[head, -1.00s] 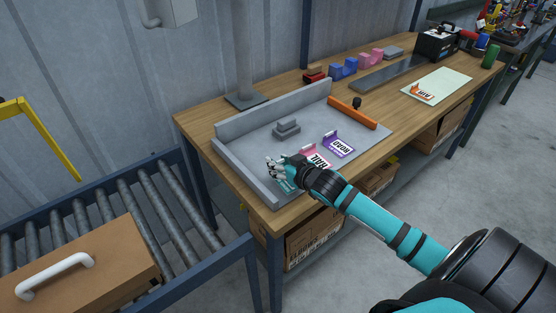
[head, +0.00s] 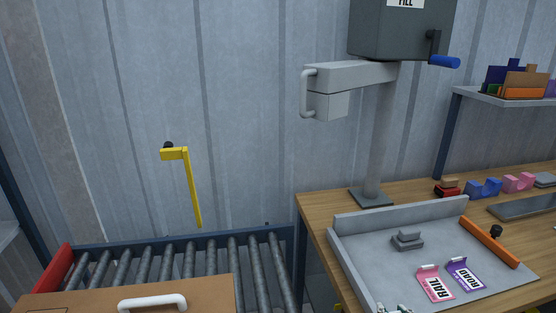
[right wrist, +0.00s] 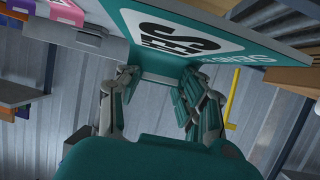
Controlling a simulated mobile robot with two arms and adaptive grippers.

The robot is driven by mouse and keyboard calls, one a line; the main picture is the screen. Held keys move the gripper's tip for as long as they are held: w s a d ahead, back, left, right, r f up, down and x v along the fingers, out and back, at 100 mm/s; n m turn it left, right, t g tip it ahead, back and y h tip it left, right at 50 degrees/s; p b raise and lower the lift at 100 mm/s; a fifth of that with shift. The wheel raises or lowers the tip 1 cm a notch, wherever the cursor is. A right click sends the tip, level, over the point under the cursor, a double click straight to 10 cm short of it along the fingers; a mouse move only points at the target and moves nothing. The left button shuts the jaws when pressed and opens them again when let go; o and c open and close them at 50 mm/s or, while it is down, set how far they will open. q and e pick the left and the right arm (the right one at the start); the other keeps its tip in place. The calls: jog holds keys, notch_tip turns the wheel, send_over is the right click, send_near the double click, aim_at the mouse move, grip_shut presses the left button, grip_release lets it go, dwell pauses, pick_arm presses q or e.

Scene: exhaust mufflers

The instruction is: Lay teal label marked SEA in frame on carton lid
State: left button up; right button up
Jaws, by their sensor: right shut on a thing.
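The teal label (right wrist: 200,28) shows SEA lettering in a white patch in the right wrist view. My right gripper (right wrist: 158,76) is shut on the label's tab, with a finger on each side. In the head view only the tips of my right gripper (head: 392,309) show at the bottom edge, over the front of the grey tray; the label is hidden there. The brown carton (head: 215,290) with a white handle (head: 152,302) lies at lower left on the rollers. Part of a thin dark outline (head: 46,310) shows on its lid, cut off by the picture edge. My left gripper is out of view.
A pink RAIL label (head: 434,284) and a purple ROAD label (head: 464,274) lie in the grey tray (head: 375,245) on the bench. A yellow arm (head: 194,190) stands behind the roller conveyor (head: 205,262). A grey post (head: 378,140) rises behind the tray.

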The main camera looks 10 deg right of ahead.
jog(key=a+r, duration=0.8)
jog(key=a, duration=0.3)
jog(key=d+f, duration=0.2)
jog(key=d, duration=0.2)
jog(key=d+f, duration=0.3)
jog(key=d, duration=0.1)
jog(key=d+f, duration=0.3)
jog(key=d, duration=0.1)
jog(key=shift+d+f, duration=0.2)
jog(key=p, duration=0.1)
send_over(389, 284)
jog(key=s, duration=0.1)
jog(key=shift+a+f, duration=0.2)
jog(key=shift+f, duration=0.45)
jog(key=shift+w+d+f+p, duration=0.15)
jog(key=shift+w+f+p, duration=0.15)
jog(key=shift+f, duration=0.3)
jog(key=shift+w+d+f+p, duration=0.1)
jog(key=shift+w+f+p, duration=0.15)
jog(key=shift+f, duration=0.8)
